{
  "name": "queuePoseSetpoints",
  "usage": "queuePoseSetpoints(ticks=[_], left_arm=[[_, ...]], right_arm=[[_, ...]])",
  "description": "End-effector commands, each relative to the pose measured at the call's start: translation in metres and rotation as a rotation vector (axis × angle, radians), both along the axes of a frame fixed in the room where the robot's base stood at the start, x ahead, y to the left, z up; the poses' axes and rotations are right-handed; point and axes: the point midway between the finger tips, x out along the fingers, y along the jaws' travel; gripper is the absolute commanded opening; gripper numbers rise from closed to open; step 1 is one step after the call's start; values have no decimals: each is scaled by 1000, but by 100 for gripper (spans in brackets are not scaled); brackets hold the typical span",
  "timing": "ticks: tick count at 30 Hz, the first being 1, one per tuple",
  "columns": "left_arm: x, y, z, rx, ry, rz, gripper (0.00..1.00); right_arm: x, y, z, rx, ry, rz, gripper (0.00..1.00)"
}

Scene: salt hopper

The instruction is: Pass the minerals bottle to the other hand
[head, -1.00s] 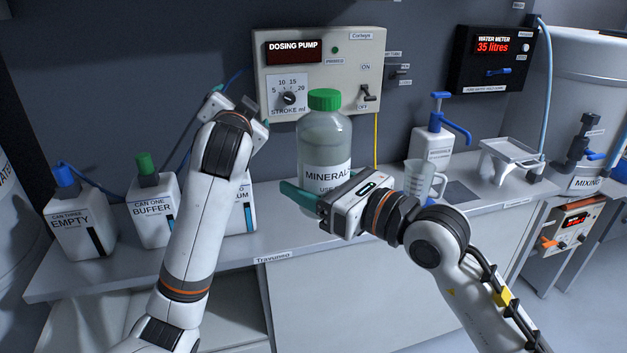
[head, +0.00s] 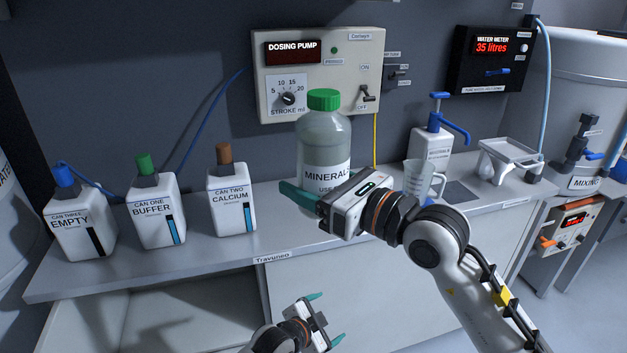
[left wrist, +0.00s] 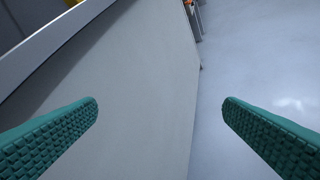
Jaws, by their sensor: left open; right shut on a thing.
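The minerals bottle (head: 324,140) is clear with a green cap and a white label. It is upright in the head view, in front of the dosing pump. My right gripper (head: 302,197) is shut on the lower part of the bottle, and its near side partly hides the label. My left gripper (head: 326,318) is open and empty, low at the bottom of the head view, below and apart from the bottle. In the left wrist view its two green fingers (left wrist: 160,118) are spread with nothing between them, and the bottle is not in that view.
Can three (head: 80,215), can one (head: 156,208) and can two (head: 232,190) stand on the left of the bench (head: 190,262). The cabinet front (left wrist: 130,90) is near my left gripper.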

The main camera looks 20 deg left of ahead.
Motion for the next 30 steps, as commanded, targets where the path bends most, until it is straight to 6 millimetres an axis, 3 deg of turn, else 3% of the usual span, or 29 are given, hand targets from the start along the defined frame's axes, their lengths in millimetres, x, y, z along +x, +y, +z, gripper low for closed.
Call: queuePoseSetpoints(ticks=[1, 3, 8, 15, 20, 24, 30], left_arm=[[-11, 4, -28, -13, 49, 23, 91], [-24, 11, -62, -25, 107, 58, 91], [-60, 31, -135, -42, 236, 150, 91], [-133, 61, -232, -49, 425, 289, 91], [-195, 76, -286, -48, 546, 374, 91], [-256, 87, -326, -44, 651, 443, 91], [-350, 97, -369, -34, 794, 535, 91]], right_arm=[[0, 0, 2, 3, -2, 0, 26], [0, 0, 2, 3, -2, 0, 26], [0, 0, 2, 3, -2, 0, 26], [0, 0, 2, 3, -2, 0, 26], [0, 0, 2, 3, -2, 0, 26], [0, 0, 2, 3, -2, 0, 26], [0, 0, 2, 3, -2, 0, 26]])
